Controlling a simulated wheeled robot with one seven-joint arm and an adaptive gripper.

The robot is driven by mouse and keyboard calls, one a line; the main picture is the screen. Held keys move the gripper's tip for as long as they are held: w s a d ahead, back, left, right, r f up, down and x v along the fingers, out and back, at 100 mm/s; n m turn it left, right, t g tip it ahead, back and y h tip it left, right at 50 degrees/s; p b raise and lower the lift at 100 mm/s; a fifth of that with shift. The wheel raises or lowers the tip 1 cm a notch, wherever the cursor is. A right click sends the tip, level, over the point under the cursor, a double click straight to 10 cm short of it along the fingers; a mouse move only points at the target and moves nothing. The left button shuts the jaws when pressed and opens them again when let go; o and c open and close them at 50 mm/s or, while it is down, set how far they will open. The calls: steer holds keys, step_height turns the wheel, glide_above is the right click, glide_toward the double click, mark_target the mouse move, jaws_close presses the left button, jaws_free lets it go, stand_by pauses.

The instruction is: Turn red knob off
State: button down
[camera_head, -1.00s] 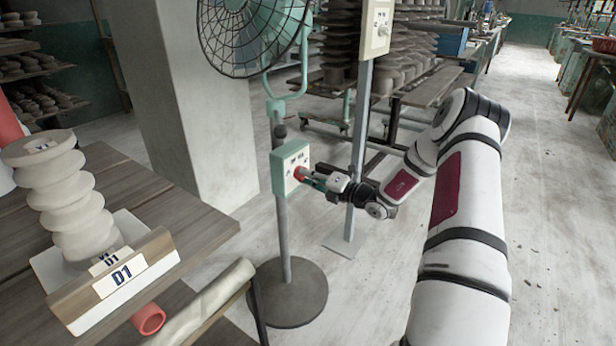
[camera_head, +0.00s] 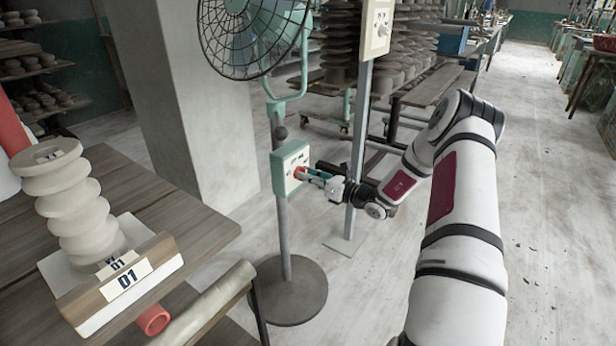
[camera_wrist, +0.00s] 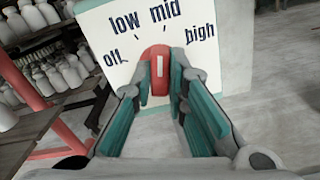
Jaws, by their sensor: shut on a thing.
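The red knob (camera_wrist: 155,70) sits on the white face of the fan's control box (camera_head: 291,167). In the wrist view the panel (camera_wrist: 110,45) reads "off", "low", "mid" and "high" around the knob. The knob's white mark stands nearly upright in the picture, near the line by "mid". My gripper (camera_head: 312,173) reaches the box from the right, and its teal-padded fingers (camera_wrist: 160,88) are shut on the knob from both sides. The fingers hide parts of the knob's sides.
The fan (camera_head: 254,35) stands on a pole with a round dark base (camera_head: 290,292). A second post with a box (camera_head: 378,28) rises just behind my gripper. A wooden table (camera_head: 190,222) with a stacked clay piece (camera_head: 72,200) is at the left.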

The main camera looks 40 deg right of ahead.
steer(key=shift+s+f+n+b, duration=0.1)
steer(key=shift+n+b, duration=1.65)
steer(key=shift+n, duration=2.35)
steer(key=shift+f+n+b, duration=0.1)
steer(key=shift+n+b, duration=1.6)
steer(key=shift+n, duration=2.4)
steer(key=c, duration=1.6)
jaws_free()
steer(key=shift+r, duration=0.1)
steer(key=v, duration=1.2)
steer(key=shift+r, duration=0.1)
